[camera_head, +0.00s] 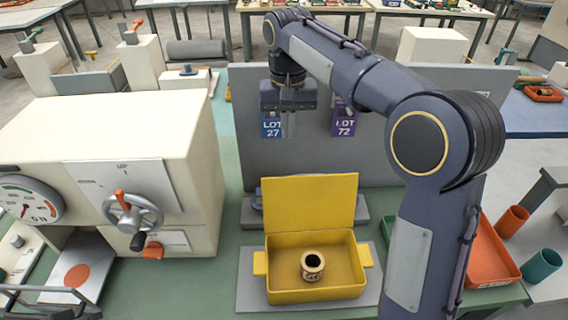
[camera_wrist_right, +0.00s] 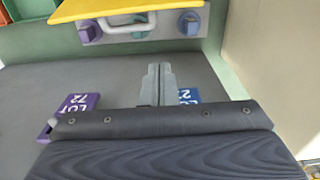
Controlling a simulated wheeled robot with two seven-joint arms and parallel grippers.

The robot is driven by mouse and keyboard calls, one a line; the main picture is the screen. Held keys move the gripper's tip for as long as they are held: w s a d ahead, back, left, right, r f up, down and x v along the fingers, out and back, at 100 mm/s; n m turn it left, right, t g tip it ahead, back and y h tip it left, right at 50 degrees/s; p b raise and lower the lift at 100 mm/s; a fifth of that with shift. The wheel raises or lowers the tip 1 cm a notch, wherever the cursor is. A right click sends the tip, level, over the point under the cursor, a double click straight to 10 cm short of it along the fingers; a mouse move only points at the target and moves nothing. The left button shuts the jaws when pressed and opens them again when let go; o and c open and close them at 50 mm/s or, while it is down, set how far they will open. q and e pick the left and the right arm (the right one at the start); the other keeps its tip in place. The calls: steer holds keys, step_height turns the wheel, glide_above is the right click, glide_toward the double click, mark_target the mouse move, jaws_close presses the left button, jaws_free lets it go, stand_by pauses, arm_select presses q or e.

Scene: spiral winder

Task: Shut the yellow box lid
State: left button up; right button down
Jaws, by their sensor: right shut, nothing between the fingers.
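The yellow box (camera_head: 316,294) stands on a grey plate in the head view, with a small tan ring-shaped part (camera_head: 312,265) inside. Its yellow lid (camera_head: 309,203) stands open, about upright at the box's back edge. The lid also shows at the top of the right wrist view (camera_wrist_right: 125,8). My right gripper (camera_head: 289,124) is beyond and above the lid, in front of the grey panel, apart from the lid. Its fingers (camera_wrist_right: 160,84) are together and empty. My left gripper is not in view.
A grey panel (camera_head: 380,150) stands behind the box, with a blue LOT 27 tag (camera_head: 271,125) and a purple LOT 72 tag (camera_head: 344,122). A cream machine with a handwheel (camera_head: 132,211) stands left. A red tray (camera_head: 490,258) lies right, partly behind my right arm.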

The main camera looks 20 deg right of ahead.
steer(key=s+f+p, duration=0.1)
steer(key=s+f, duration=0.2)
steer(key=f, duration=0.5)
steer(key=shift+s+a+f, duration=0.15)
steer(key=shift+s+a, duration=0.15)
steer(key=s+a+t+h+b, duration=0.1)
steer(key=s+a+t+b, duration=0.1)
steer(key=s+t+b, duration=0.5)
steer(key=s+b, duration=0.3)
steer(key=b, duration=0.4)
steer(key=shift+s+a+r+h, duration=0.25)
steer(key=shift+s+r+h, duration=0.05)
steer(key=shift+r+h, duration=0.1)
steer(key=shift+r, duration=0.15)
